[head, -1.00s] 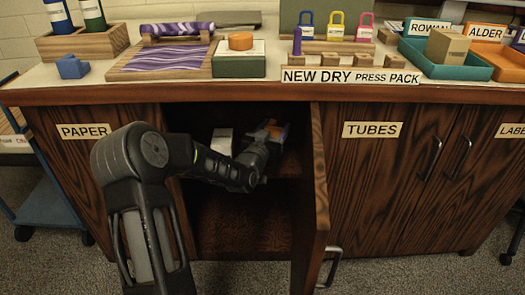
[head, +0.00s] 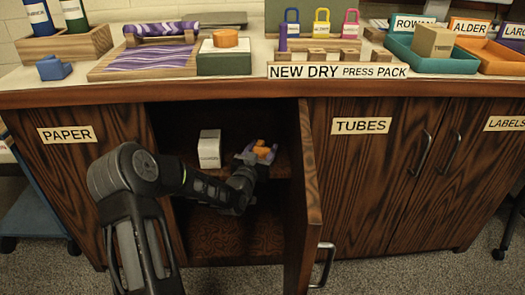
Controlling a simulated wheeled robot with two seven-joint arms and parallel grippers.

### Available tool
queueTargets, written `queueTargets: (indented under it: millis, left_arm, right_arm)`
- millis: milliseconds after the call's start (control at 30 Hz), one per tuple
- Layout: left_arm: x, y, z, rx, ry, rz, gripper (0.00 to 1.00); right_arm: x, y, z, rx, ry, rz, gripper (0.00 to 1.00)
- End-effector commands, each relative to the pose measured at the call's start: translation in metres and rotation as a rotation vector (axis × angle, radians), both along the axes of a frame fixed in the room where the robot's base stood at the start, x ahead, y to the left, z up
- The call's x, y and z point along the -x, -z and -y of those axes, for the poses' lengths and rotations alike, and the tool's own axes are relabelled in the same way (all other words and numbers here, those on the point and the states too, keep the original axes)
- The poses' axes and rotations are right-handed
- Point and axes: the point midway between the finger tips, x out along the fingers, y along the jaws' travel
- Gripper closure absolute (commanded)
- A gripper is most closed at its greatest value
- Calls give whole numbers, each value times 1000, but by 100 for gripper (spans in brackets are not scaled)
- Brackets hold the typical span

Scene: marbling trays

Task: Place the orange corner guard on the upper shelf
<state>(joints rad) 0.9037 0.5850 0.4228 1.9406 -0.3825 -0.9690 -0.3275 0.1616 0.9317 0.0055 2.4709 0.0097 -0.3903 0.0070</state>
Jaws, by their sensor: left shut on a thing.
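The orange corner guard (head: 264,151) is inside the open middle cabinet, just above or touching the upper shelf (head: 284,166); I cannot tell which. My left gripper (head: 257,155) reaches in from the left and is shut on the guard. Its fingers hide part of the guard. The orange part shows above and between the fingers. My right gripper is not in view.
A white box (head: 209,148) stands on the upper shelf, left of the guard. The open cabinet door (head: 307,190) stands close on the right. The lower compartment (head: 235,238) looks empty. The countertop (head: 150,88) overhangs the opening and carries trays and blocks.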

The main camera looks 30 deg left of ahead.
Motion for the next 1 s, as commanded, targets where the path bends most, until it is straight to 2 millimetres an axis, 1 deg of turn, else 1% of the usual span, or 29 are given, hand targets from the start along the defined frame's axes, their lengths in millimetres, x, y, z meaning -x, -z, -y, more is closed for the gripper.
queueTargets:
  millis: [133,267,300,533,767,900,1000]
  left_arm:
    - [0,-1,0,0,0,1,85]
    - [0,3,0,0,0,0,85]
    - [0,1,0,0,0,0,44]
    - [0,1,0,0,0,0,25]
    - [0,1,0,0,0,0,24]
    - [0,-3,0,0,0,0,24]
    - [10,-2,3,0,0,-2,24]
  right_arm:
    - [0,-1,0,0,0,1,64]
    - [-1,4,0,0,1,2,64]
    - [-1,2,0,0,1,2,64]
    - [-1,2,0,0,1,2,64]
    - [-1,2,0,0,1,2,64]
    - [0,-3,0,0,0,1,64]
    - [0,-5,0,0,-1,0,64]
